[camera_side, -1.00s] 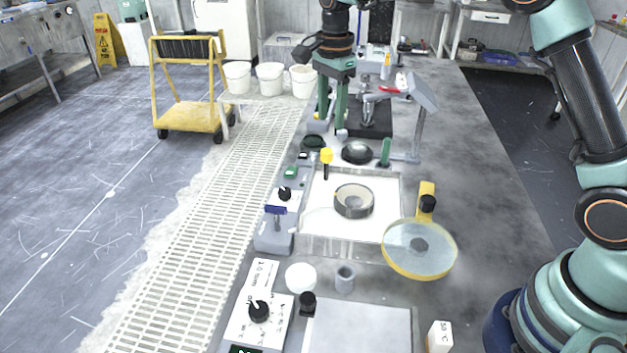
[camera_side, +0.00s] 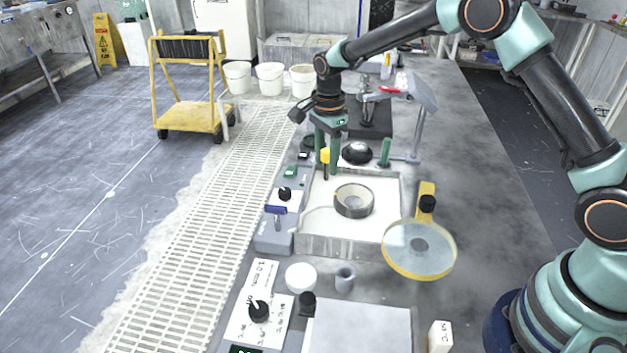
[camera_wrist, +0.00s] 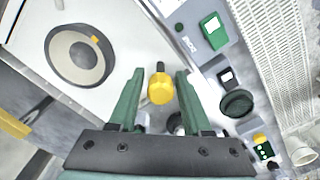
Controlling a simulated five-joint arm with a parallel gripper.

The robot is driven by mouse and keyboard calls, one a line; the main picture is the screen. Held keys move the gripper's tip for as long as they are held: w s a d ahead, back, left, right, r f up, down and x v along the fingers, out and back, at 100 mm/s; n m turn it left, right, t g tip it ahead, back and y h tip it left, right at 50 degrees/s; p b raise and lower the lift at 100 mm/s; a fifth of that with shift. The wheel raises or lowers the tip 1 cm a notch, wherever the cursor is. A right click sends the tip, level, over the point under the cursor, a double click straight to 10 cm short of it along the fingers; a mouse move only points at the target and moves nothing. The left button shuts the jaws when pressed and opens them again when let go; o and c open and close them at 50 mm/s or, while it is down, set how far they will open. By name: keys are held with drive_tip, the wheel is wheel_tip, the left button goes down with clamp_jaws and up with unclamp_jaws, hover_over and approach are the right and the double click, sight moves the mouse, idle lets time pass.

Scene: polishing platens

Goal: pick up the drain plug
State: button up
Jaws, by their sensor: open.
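The drain plug (camera_side: 325,156) has a yellow head and a dark stem. It stands upright at the back left corner of the white basin (camera_side: 322,225). My gripper (camera_side: 327,167) points down over that corner with its green fingers open. In the wrist view the plug's yellow head (camera_wrist: 161,92) lies between the two fingertips (camera_wrist: 158,80), with visible gaps on both sides. I cannot tell from the views whether the fingers reach below the head.
A grey ring (camera_side: 353,202) sits in the basin. A dark round dish (camera_side: 357,152) and a green upright post (camera_side: 385,152) stand just behind it. A control box (camera_side: 275,232) lies along the left side. A round magnifier (camera_side: 420,248) stands at the front right.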

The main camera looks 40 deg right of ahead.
drive_tip(key=shift+f, duration=0.9)
drive_tip(key=shift+c, duration=0.3)
clamp_jaws()
drive_tip(key=shift+r, duration=0.2)
